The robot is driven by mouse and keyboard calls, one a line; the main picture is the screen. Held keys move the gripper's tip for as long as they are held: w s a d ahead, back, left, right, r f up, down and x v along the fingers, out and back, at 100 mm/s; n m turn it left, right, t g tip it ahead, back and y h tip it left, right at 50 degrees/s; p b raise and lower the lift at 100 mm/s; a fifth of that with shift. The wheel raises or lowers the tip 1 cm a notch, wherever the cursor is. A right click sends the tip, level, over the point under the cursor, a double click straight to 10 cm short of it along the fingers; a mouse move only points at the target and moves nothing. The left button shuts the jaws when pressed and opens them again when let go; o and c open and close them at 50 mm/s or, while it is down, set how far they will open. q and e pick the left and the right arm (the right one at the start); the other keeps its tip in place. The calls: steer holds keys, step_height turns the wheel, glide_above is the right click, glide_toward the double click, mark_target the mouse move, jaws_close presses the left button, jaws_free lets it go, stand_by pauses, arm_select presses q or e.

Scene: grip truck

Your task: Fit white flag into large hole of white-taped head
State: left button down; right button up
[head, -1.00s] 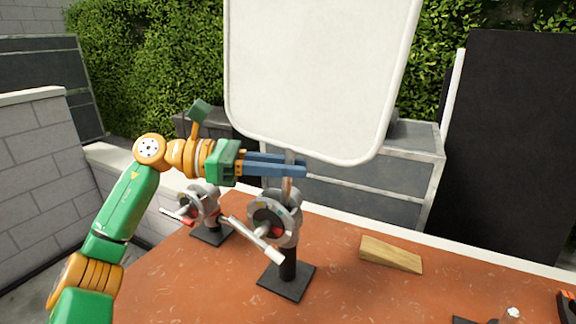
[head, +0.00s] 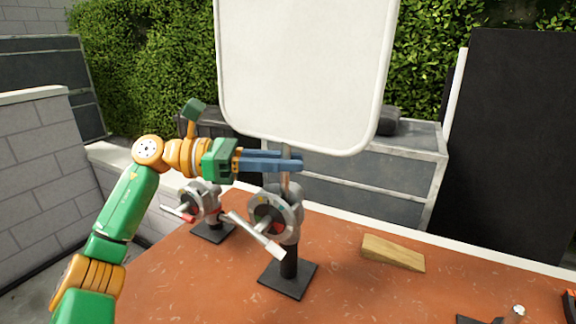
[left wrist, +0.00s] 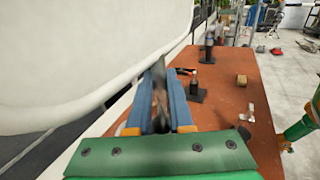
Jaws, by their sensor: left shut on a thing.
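The white flag (head: 305,70) is a large pale panel with rounded corners, held upright above the table. My left gripper (head: 290,162) is shut on its thin metal stem just below the panel. The left wrist view shows the blue fingers (left wrist: 158,105) around the stem and the panel (left wrist: 80,50) at left. The nearer grip head (head: 274,215), a grey disc with a white handle, stands directly below the gripper. The stem's lower part runs down to its top edge; I cannot tell whether it is in a hole. White tape is not clear. My right gripper is not in view.
A second grip head (head: 203,203) with a red-marked handle stands behind at left. A wooden wedge (head: 393,253) lies to the right on the reddish tabletop (head: 200,285). Grey cases (head: 395,175) stand behind the table. The front middle of the table is clear.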

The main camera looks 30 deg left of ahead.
arm_select(q)
steer(key=shift+a+r, duration=0.1)
steer(key=shift+a, duration=0.15)
steer(key=shift+a+h+b, duration=0.1)
steer(key=shift+h+b, duration=0.2)
steer(key=shift+b, duration=0.1)
steer(key=shift+a, duration=0.1)
steer(key=shift+a+n+t+h+b, duration=0.4)
steer(key=shift+a+b, duration=0.05)
steer(key=shift+b, duration=0.1)
steer(key=c, duration=0.9)
jaws_free()
steer(key=shift+s+a, duration=0.1)
steer(key=shift+a, duration=0.1)
steer(key=shift+o, duration=0.8)
steer(key=shift+a, duration=0.25)
